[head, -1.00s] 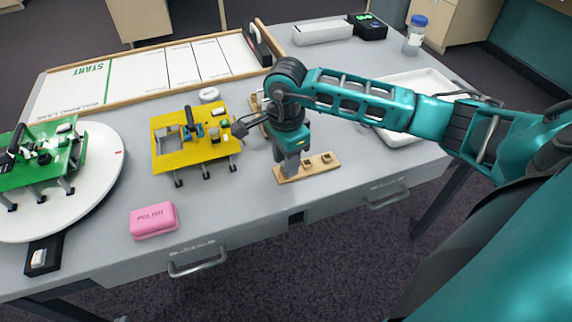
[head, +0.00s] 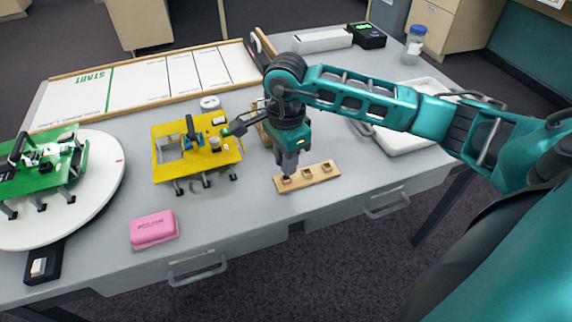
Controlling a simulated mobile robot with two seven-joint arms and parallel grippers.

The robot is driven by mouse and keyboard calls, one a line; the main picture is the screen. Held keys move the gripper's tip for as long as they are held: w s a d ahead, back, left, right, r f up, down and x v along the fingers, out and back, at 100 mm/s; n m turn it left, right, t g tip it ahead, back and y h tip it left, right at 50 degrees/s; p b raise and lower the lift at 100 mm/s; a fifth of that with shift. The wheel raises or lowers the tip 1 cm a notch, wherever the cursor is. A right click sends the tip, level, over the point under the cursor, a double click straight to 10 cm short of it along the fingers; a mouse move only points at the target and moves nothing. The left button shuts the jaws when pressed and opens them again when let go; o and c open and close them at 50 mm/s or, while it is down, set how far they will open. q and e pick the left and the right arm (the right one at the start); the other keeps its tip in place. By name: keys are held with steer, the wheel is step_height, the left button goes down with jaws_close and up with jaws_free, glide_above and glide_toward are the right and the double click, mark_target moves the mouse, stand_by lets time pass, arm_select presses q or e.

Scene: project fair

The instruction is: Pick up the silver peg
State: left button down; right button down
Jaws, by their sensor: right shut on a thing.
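My right gripper (head: 287,171) points straight down over the left end of a small wooden block (head: 317,173) near the table's front edge. The block has three dark-rimmed sockets in a row. The gripper is shut on the silver peg, just above the left socket. The peg is mostly hidden by the grey fingers and too small to make out clearly. The other two sockets look empty. My left gripper is not in view.
A yellow six-legged robot (head: 170,168) stands left of the gripper. A pink box (head: 153,228) lies near the front edge. A green robot (head: 40,178) stands on a white turntable (head: 95,208). A white tray (head: 408,140) is behind my right arm.

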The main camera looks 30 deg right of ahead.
step_height(320, 180, up, 17)
steer(key=p, duration=0.1)
steer(key=shift+r+p, duration=0.2)
steer(key=shift+p, duration=0.1)
stand_by(0.5)
